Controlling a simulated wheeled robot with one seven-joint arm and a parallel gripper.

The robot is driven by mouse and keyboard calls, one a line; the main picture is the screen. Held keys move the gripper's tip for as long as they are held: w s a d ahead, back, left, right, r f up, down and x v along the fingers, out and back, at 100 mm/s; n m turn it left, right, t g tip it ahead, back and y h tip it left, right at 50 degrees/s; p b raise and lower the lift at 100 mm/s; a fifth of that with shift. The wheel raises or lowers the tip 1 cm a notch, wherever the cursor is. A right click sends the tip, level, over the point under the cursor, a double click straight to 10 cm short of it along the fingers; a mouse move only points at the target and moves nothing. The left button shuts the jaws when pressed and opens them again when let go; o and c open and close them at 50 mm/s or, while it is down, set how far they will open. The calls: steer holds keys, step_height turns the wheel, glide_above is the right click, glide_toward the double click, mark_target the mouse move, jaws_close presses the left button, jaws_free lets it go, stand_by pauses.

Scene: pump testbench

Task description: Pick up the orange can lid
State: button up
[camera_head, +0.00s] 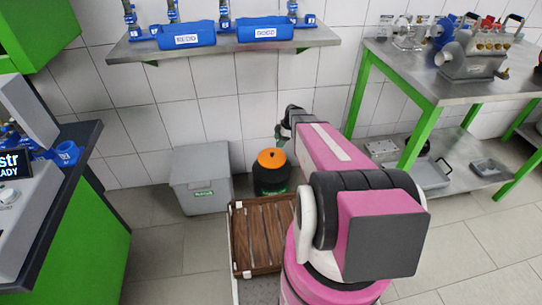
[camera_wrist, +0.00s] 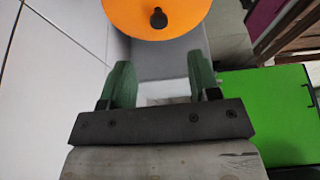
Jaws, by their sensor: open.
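The orange can lid (camera_head: 271,157) sits on top of a dark can (camera_head: 271,180) on the floor against the tiled wall. In the wrist view the lid (camera_wrist: 160,10) is a round orange disc with a black knob in its middle, cut off by the top edge. My gripper (camera_head: 281,138) is above and just right of the lid in the head view. In the wrist view my gripper (camera_wrist: 162,85) has its two green fingers apart with nothing between them. The lid lies beyond the fingertips, not touched by them.
A grey lidded bin (camera_head: 202,178) stands left of the can. A wooden slatted crate (camera_head: 262,235) is in front. A wall shelf (camera_head: 225,43) with blue bins hangs above. A green-legged workbench (camera_head: 440,80) stands right, and a green cabinet (camera_head: 75,225) stands left.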

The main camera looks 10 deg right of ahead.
mark_target(272, 153)
steer(key=x, duration=0.9)
steer(key=shift+f, duration=0.35)
steer(key=c, duration=1)
